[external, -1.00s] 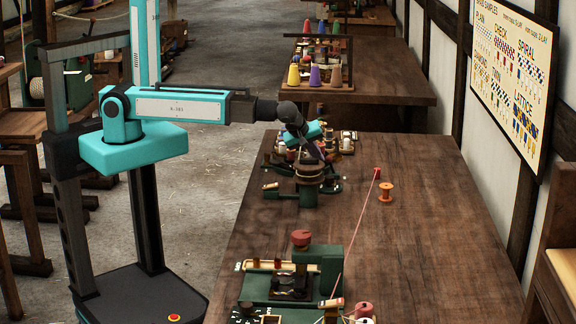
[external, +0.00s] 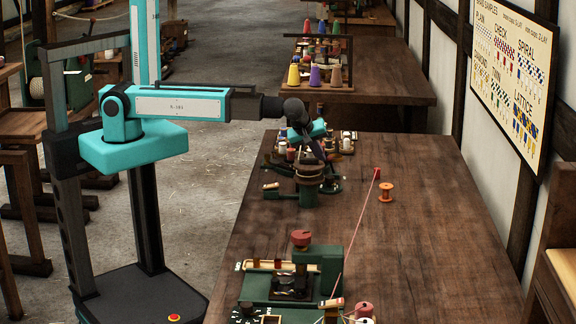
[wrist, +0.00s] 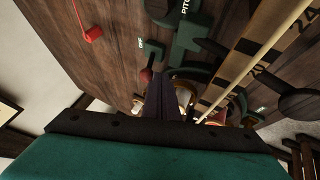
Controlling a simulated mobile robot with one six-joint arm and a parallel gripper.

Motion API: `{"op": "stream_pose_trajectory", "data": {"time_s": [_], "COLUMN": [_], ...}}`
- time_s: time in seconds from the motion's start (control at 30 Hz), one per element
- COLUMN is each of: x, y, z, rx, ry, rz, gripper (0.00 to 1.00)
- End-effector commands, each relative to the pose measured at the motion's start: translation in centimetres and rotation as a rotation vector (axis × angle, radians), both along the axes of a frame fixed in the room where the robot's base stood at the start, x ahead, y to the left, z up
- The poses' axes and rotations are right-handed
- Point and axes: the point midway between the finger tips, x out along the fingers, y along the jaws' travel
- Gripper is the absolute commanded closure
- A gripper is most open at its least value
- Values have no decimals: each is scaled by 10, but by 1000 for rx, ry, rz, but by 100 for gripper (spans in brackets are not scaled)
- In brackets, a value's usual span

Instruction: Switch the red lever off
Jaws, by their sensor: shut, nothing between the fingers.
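My gripper (external: 322,158) is at the green machine (external: 306,196) with the round wooden drum on the middle bench. Its dark fingers are shut and empty, and also show in the wrist view (wrist: 166,92). In the wrist view a dark red knob (wrist: 146,76), likely the red lever's end, sits just left of the fingers. An OFF label (wrist: 140,43) is on the green plate above it. I cannot tell whether the fingers touch the knob. The lever's shaft is hard to see, and in the external view I cannot make out the lever behind my gripper.
Another green machine (external: 318,262) is nearer the camera. The bench's right side is clear.

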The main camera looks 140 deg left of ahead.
Motion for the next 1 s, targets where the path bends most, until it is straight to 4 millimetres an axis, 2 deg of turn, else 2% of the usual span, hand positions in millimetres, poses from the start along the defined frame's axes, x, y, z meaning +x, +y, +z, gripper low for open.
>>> {"op": "stream_pose_trajectory", "data": {"time_s": [1.0], "x": [28], "y": [28], "z": [13], "rx": [-277], "ry": [276], "rz": [1], "gripper": [100]}}
